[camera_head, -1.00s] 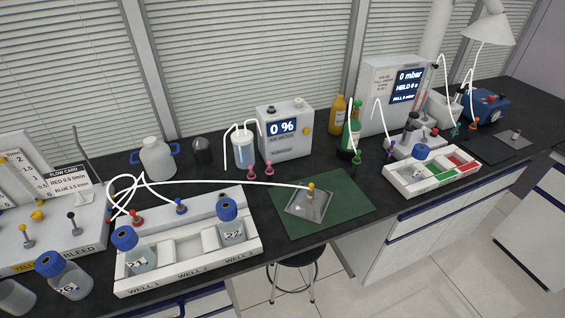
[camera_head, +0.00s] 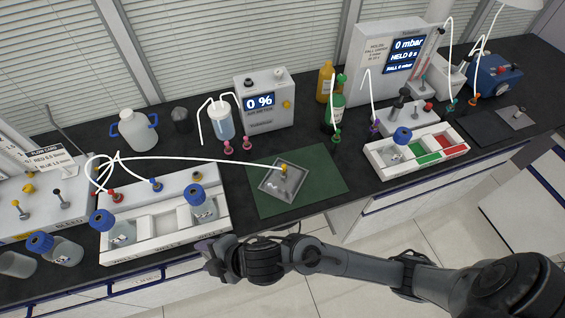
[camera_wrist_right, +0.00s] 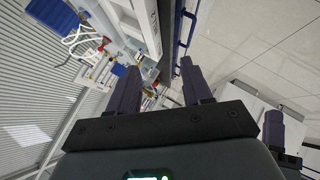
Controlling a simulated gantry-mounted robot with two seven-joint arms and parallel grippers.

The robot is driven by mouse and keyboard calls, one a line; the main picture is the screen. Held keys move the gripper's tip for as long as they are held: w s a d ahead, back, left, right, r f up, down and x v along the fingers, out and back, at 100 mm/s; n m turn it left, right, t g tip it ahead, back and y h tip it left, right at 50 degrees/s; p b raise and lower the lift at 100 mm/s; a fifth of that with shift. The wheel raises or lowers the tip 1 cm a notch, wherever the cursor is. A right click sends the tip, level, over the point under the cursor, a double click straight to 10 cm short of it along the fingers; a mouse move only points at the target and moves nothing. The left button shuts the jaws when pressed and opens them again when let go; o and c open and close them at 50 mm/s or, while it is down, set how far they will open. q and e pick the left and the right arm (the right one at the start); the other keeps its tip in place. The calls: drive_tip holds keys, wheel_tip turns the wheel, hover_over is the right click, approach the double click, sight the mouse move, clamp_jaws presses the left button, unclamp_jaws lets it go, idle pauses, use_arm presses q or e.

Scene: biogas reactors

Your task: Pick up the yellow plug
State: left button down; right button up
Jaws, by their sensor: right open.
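The yellow plug (camera_head: 284,169) is at the end of a white hose, over a small grey metal tray (camera_head: 272,190) on the green mat (camera_head: 322,190). Nothing holds it. My right gripper (camera_head: 210,257) is in front of the bench edge, below and left of the mat, near the front of the white well rack. It is apart from the plug. The right wrist view shows its two dark fingers spread apart (camera_wrist_right: 160,82) with nothing held between them. The plug cannot be made out there. My left gripper is not in view.
The white well rack (camera_head: 150,248) with blue-capped bottles stands left of the mat. The white hose arches over it from the left. A meter box reading 0 % (camera_head: 266,103) stands behind the mat. A tray with green and red sections (camera_head: 385,165) stands to the right.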

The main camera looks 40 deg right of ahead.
drive_tip(key=w+a+n+g+y, duration=0.1)
drive_tip(key=w+a+n+y, duration=0.1)
drive_tip(key=a+n, duration=0.4)
drive_tip(key=n+g+h, duration=0.7)
drive_tip(key=n+h, duration=0.1)
drive_tip(key=n, duration=0.5)
approach(284, 165)
drive_tip(key=shift+f, duration=0.15)
drive_tip(key=shift+s+d+f, duration=0.1)
drive_tip(key=shift+d+f, duration=0.1)
drive_tip(key=shift+f, duration=0.1)
drive_tip(key=shift+w+a+f, duration=0.1)
drive_tip(key=shift+w+f, duration=0.05)
drive_tip(key=shift+f, duration=2.25)
drive_tip(key=shift+w+f, duration=0.1)
drive_tip(key=shift+f, duration=2.3)
drive_tip(key=shift+c, duration=0.3)
